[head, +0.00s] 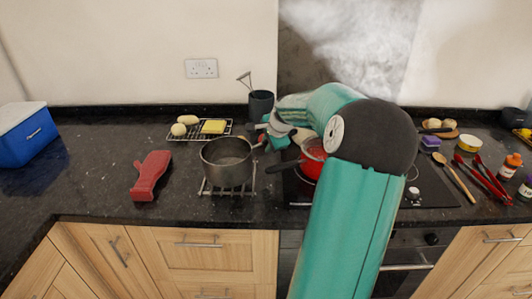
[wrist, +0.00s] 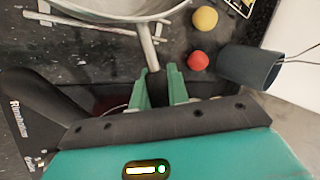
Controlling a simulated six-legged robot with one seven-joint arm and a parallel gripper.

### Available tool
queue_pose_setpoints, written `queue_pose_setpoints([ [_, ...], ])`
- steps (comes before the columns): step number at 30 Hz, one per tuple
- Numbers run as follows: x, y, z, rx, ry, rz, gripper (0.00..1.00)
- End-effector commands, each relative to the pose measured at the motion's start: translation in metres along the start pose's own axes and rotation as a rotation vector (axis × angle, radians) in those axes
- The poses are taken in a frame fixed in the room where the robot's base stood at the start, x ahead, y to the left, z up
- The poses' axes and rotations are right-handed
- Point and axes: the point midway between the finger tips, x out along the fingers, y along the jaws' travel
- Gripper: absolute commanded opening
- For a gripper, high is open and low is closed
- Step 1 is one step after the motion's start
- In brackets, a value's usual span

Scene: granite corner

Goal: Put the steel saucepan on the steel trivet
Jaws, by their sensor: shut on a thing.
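The steel saucepan (head: 228,162) is upright over the steel trivet (head: 240,191), whose bars show below and beside it in the head view. The pan's rim (wrist: 110,10) and part of the trivet (wrist: 68,22) also show in the wrist view. I cannot tell whether the pan's base touches the bars. My gripper (wrist: 158,78) is shut on the saucepan's handle, which points toward the hob side. In the head view my gripper (head: 268,138) is partly hidden by my arm.
A red pan (head: 313,163) with a black handle stands on the hob, close right. A dark pot (head: 261,104) with a whisk and a wire rack (head: 187,136) with food are behind. A red object (head: 152,176) lies left. A blue box (head: 27,134) stands far left.

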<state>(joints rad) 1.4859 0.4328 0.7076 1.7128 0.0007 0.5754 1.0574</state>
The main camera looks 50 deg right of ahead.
Motion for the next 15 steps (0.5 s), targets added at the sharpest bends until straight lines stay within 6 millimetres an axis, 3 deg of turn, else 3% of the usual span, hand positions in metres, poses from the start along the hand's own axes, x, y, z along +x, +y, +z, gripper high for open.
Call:
queue_pose_setpoints([
  [5, 0.015, -0.004, 0.001, 0.001, 0.000, -0.003, 0.00],
  [9, 0.032, 0.009, 0.000, 0.004, 0.000, 0.000, 0.00],
  [15, 0.039, 0.013, 0.001, 0.001, 0.002, -0.004, 0.00],
])
